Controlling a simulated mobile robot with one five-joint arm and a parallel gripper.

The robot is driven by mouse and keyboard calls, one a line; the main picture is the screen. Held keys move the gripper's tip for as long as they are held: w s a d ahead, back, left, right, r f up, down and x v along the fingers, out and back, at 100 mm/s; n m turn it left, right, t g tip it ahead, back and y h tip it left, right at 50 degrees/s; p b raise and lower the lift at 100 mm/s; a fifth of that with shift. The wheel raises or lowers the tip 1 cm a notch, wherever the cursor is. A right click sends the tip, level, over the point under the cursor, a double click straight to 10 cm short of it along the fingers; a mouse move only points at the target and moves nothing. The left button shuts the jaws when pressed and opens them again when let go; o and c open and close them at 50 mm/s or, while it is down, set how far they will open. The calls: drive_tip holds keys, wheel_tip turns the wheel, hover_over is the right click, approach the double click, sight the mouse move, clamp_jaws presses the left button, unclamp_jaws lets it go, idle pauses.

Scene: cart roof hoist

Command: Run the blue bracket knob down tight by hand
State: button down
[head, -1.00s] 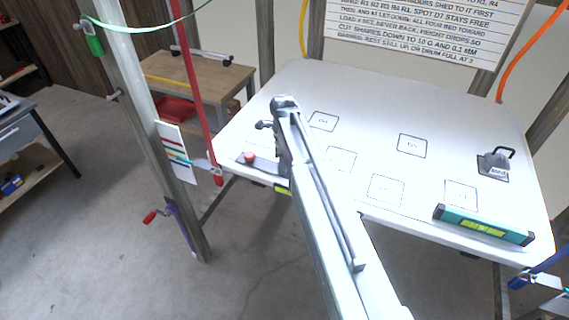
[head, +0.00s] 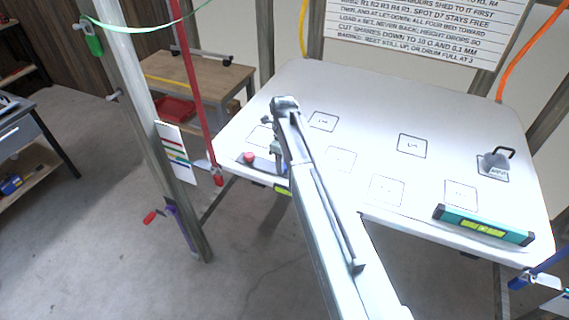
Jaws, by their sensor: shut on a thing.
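A flat grey bracket (head: 262,164) lies at the left front edge of the white table, with a red knob (head: 249,157) at its left end. My gripper (head: 279,158) points down at the bracket's right end. A small bit of blue, which I take for the blue bracket knob (head: 284,169), shows at its fingertips. The gripper is shut on it. My arm and the fingers hide most of that knob, so its height above the bracket cannot be seen.
The white table (head: 440,120) has several outlined squares. A grey weight (head: 494,163) stands at its right, and a teal spirit level (head: 484,225) lies along the front right edge. A post (head: 150,130) and a red strap (head: 197,95) rise left of the table.

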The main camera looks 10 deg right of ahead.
drive_tip(key=shift+s+d, duration=0.15)
drive_tip(key=c, duration=0.9)
unclamp_jaws()
drive_tip(key=shift+s+r, duration=0.1)
wheel_tip(320, 180, up, 8)
drive_tip(key=p, duration=0.8)
